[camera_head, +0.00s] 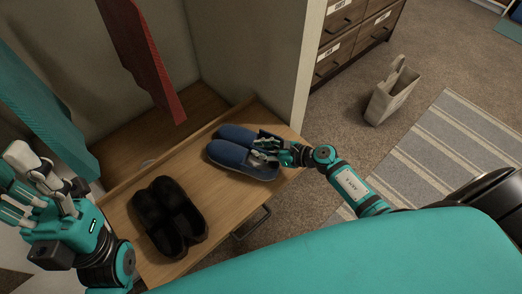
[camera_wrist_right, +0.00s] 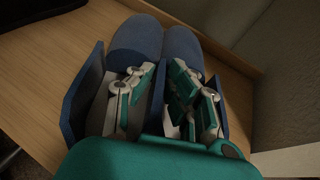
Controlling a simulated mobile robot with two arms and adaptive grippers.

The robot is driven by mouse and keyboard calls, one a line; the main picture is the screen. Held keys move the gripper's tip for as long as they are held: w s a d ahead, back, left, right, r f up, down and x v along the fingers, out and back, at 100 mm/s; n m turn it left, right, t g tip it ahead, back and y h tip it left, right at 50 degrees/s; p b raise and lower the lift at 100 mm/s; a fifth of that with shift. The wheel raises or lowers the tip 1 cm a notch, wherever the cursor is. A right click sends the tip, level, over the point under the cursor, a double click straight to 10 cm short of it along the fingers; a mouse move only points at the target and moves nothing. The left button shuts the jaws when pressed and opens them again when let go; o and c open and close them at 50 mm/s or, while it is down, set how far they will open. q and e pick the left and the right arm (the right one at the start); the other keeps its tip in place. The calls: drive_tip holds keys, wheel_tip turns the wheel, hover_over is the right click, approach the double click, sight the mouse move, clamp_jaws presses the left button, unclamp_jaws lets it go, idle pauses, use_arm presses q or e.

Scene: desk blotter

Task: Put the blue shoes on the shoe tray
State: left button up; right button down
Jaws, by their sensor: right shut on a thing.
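The pair of blue shoes (camera_head: 232,151) rests side by side at the right end of a wooden pull-out surface (camera_head: 205,190), toes pointing left. My right gripper (camera_head: 266,146) reaches down at their openings. In the right wrist view its fingers (camera_wrist_right: 157,100) are inside the shoes (camera_wrist_right: 137,45), one in each opening, shut on the adjoining inner sides. The heels are partly hidden by my gripper. My left gripper (camera_head: 30,185) is at the far left, open and empty, away from the shoes. I cannot tell whether the wooden surface is the shoe tray.
Black shoes (camera_head: 168,216) stand on the wooden surface left of the blue pair. A red garment (camera_head: 145,60) and a teal one (camera_head: 45,120) hang above. A cabinet wall (camera_head: 270,55) rises behind the right end. A bag (camera_head: 392,95) stands on the carpet.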

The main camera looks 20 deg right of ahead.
idle(0.3)
drive_tip(key=shift+f, duration=0.15)
drive_tip(key=c, duration=1.3)
unclamp_jaws()
